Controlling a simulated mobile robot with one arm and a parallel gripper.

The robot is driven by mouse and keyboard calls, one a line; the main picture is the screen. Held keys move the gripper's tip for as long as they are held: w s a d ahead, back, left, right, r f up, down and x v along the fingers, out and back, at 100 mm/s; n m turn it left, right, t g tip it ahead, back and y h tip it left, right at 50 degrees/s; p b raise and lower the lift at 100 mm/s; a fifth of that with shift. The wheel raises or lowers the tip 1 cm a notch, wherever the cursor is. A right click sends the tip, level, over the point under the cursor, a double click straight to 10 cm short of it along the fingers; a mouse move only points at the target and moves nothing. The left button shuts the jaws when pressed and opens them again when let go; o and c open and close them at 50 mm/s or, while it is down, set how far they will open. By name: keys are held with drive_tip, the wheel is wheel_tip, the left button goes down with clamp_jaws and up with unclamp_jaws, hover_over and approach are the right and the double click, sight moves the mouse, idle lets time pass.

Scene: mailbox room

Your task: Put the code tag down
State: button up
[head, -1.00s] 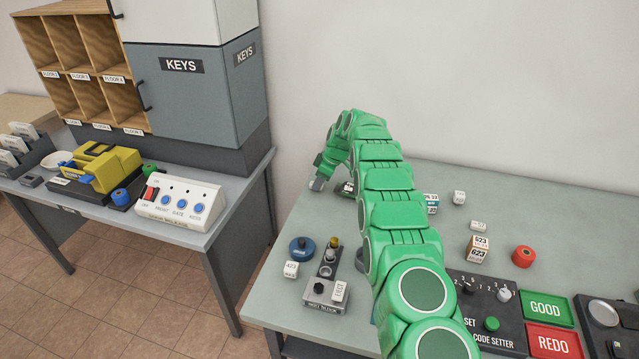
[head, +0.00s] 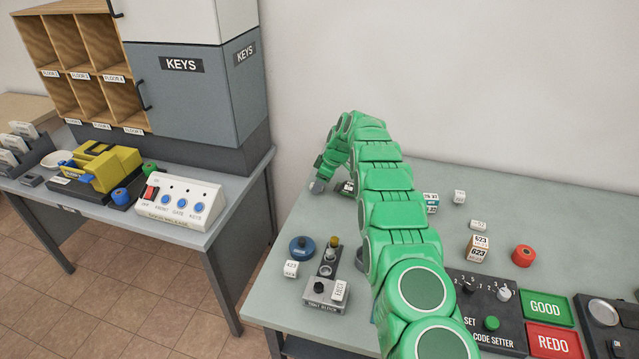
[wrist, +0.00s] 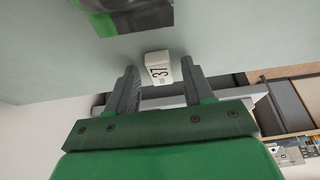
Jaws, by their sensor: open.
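A small white tag marked 37 (wrist: 158,69), apparently the code tag, sits between the fingertips of my gripper (wrist: 159,74) in the wrist view. The fingers are open, with a narrow gap beside the tag. It appears to rest on the grey-green tabletop, though its contact with the surface is not clear. In the head view my gripper (head: 317,186) is at the table's far left edge, pointing down. The tag cannot be made out there.
A wall stands behind.

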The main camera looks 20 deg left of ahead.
drive_tip(key=shift+r, duration=0.15)
drive_tip(key=v, duration=1.2)
drive_tip(key=shift+d, duration=0.1)
drive_tip(key=s+d+r+m+h, duration=0.1)
drive_tip(key=s+d+r+m, duration=0.4)
drive_tip(key=s+d+r, duration=0.55)
drive_tip(key=s+d+r+m+h, duration=0.1)
drive_tip(key=s+d+r+m, duration=0.3)
drive_tip(key=s+d+r, duration=0.7)
drive_tip(key=s+d+f+m, duration=0.2)
drive_tip(key=s+d, duration=0.3)
drive_tip(key=s, duration=0.8)
drive_tip(key=s+d+f+m+g+h, duration=0.1)
drive_tip(key=s+d+m, duration=0.3)
drive_tip(key=s, duration=1)
drive_tip(key=s+d+f+m+h, duration=0.1)
drive_tip(key=s+d+f+m, duration=0.2)
drive_tip(key=s, duration=1)
drive_tip(key=d, duration=0.3)
drive_tip(key=shift+s+f+g, duration=0.25)
drive_tip(key=shift+f+g, duration=0.1)
drive_tip(key=shift+g, duration=0.05)
